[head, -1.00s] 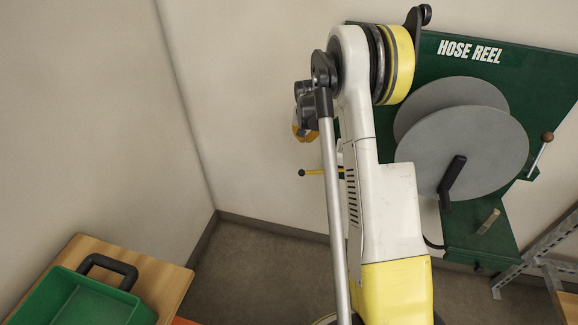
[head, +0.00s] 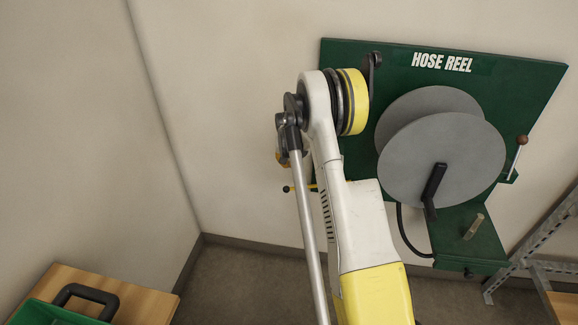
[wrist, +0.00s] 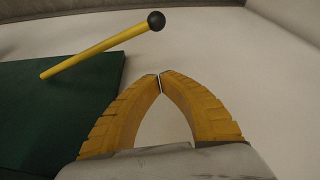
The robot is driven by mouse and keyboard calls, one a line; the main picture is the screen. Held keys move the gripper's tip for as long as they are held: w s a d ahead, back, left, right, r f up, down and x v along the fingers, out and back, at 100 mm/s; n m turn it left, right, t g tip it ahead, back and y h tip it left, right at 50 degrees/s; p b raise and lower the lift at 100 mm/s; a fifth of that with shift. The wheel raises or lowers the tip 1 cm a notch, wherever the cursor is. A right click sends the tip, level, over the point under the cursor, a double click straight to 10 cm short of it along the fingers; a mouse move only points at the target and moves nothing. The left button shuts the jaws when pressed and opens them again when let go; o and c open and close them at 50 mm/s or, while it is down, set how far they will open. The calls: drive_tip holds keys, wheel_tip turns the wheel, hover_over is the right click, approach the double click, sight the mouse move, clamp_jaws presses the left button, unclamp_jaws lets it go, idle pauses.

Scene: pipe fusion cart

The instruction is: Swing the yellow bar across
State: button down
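The yellow bar (head: 303,188) with a black ball end sticks out to the left from the green hose reel board (head: 450,100), partly hidden behind my arm. In the wrist view the bar (wrist: 100,52) slants up to the right, its ball lying just beyond my fingertips. My gripper (wrist: 160,82) has its two orange fingers curved together with the tips meeting and nothing between them. The bar is not held; whether a finger touches it I cannot tell. In the head view my gripper is mostly hidden behind my arm, with a bit of orange showing above the bar.
The grey reel (head: 440,160) with a black crank (head: 434,190) is right of my arm. A brown-knobbed lever (head: 517,157) is at the board's right edge. A metal shelf frame (head: 535,250) stands lower right. A wooden table with a green tray (head: 40,312) is lower left.

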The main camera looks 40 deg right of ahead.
wheel_tip(320, 180, down, 7)
drive_tip(key=s+a+b, duration=0.1)
drive_tip(key=b, duration=0.3)
drive_tip(key=shift+f, duration=0.2)
drive_tip(key=shift+s, duration=0.1)
